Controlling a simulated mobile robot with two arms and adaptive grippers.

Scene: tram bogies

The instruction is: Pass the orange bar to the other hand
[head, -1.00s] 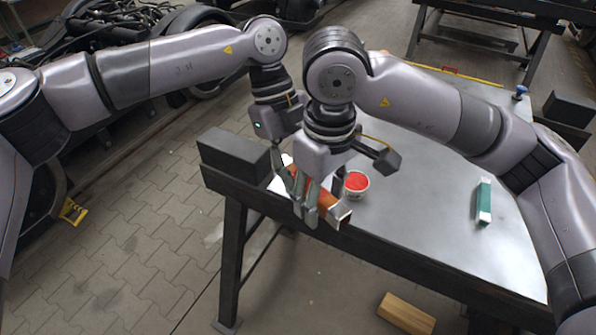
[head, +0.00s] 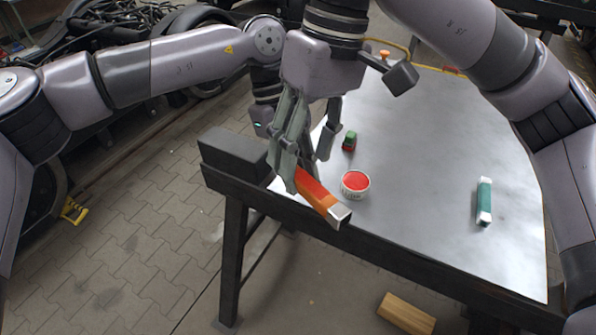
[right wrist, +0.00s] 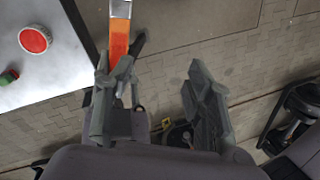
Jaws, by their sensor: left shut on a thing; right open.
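The orange bar (head: 319,195) has a silver end and is tilted, over the table's near left corner. My left gripper (head: 301,174) is shut on its far part, mostly hidden behind my right gripper. My right gripper (head: 307,158) is open and empty, pointing down just above and in front of the left one. In the right wrist view the orange bar (right wrist: 119,42) lies beyond the left finger of my right gripper (right wrist: 160,95), not between its fingers. A dark finger of my left gripper (right wrist: 137,45) shows beside the bar.
On the grey table (head: 420,200) stand a tub with red content (head: 355,184), a small green and red thing (head: 349,141) and a teal and white bar (head: 484,201). A dark block (head: 234,152) sits at the left corner. A wooden block (head: 406,314) lies on the floor.

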